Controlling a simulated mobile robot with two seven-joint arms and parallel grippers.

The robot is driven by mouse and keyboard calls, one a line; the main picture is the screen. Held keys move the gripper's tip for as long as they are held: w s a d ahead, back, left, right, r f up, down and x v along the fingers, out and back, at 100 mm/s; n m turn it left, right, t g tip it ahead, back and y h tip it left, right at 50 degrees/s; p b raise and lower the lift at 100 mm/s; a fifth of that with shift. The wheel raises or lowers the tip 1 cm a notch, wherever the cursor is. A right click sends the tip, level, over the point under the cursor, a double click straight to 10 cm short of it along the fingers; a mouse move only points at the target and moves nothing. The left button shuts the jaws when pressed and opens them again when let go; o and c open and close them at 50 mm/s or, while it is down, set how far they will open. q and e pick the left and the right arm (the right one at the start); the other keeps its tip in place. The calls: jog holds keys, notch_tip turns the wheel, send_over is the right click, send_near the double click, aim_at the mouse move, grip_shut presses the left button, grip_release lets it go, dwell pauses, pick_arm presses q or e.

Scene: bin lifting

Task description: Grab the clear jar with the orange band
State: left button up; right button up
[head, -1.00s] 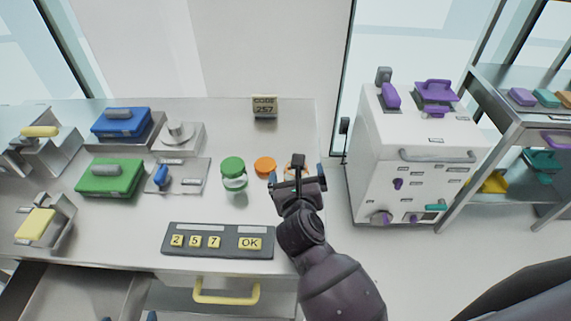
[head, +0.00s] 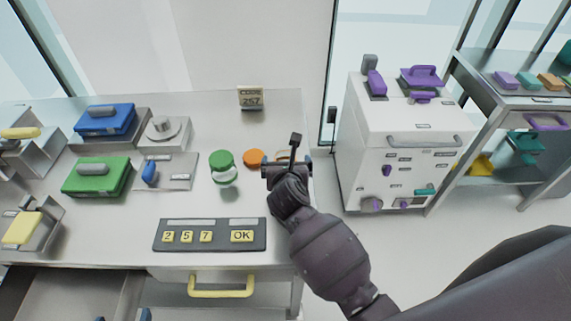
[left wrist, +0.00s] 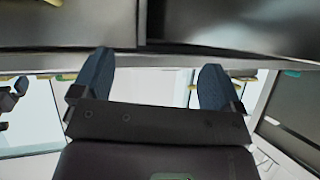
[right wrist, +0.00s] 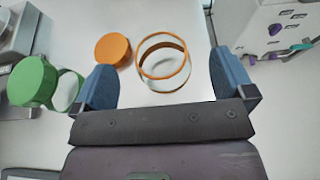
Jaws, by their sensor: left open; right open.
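The clear jar with the orange band (right wrist: 164,75) stands open-topped on the table in the right wrist view, just beyond and between the fingertips of my right gripper (right wrist: 155,75). In the head view my right gripper (head: 287,165) hides most of the jar; a bit of its orange rim shows behind the fingers. The right gripper is open and empty. My left gripper (left wrist: 155,78) is open and empty in the left wrist view, in front of the table's drawers; in the head view only blue fingertips show at the bottom edge.
An orange lid (head: 254,158) lies left of the jar. A keypad (head: 210,235) lies in front. Blue (head: 105,121) and green (head: 96,176) boxes sit at left. A white cabinet (head: 400,140) stands right of the table.

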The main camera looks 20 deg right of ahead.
aim_at(286, 154)
jog(key=x, duration=0.4)
jog(key=shift+w, duration=0.1)
jog(key=shift+r, duration=0.1)
jog(key=c, duration=1)
